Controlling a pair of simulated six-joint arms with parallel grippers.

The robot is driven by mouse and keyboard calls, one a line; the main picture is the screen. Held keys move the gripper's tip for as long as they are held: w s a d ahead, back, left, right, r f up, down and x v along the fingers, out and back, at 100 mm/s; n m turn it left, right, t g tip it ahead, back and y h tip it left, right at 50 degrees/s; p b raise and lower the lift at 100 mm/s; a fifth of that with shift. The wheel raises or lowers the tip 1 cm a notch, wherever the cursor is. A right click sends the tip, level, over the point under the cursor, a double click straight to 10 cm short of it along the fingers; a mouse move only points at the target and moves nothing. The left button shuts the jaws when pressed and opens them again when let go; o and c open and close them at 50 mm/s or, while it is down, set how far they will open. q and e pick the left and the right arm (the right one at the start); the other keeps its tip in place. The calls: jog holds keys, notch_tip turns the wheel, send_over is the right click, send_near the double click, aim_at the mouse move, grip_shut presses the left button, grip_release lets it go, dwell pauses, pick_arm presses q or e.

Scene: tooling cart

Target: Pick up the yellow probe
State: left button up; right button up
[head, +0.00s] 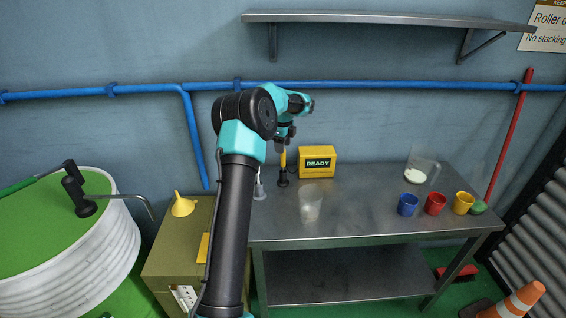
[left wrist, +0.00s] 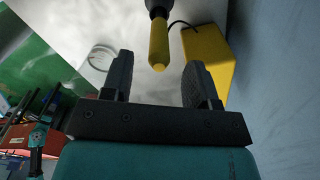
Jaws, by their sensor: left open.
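The yellow probe (head: 283,160) stands upright in a dark holder (head: 283,180) on the metal cart, just left of the yellow box with a READY display (head: 317,162). My left gripper (head: 283,143) is at the probe's upper end. In the left wrist view the probe (left wrist: 159,45) points between the two open fingers (left wrist: 160,80), with its rounded end near fingertip level and space on both sides. The probe touches neither finger there. A dark cable (left wrist: 182,24) runs near the yellow box (left wrist: 207,60). My right gripper does not show.
A clear beaker (head: 311,203) stands in front of the box. A pitcher (head: 421,170) and blue (head: 408,205), red (head: 435,204) and yellow (head: 463,203) cups stand at right. A wall shelf (head: 390,17) and blue pipe (head: 400,87) are behind. The cart's front middle is clear.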

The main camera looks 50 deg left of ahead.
pick_arm(q)
notch_tip(320, 180, down, 5)
dwell(0.3)
dwell(0.4)
grip_shut()
dwell(0.3)
jog(key=shift+r, duration=0.15)
notch_tip(320, 180, up, 10)
jog(key=shift+f, duration=0.1)
dwell(0.3)
dwell(0.4)
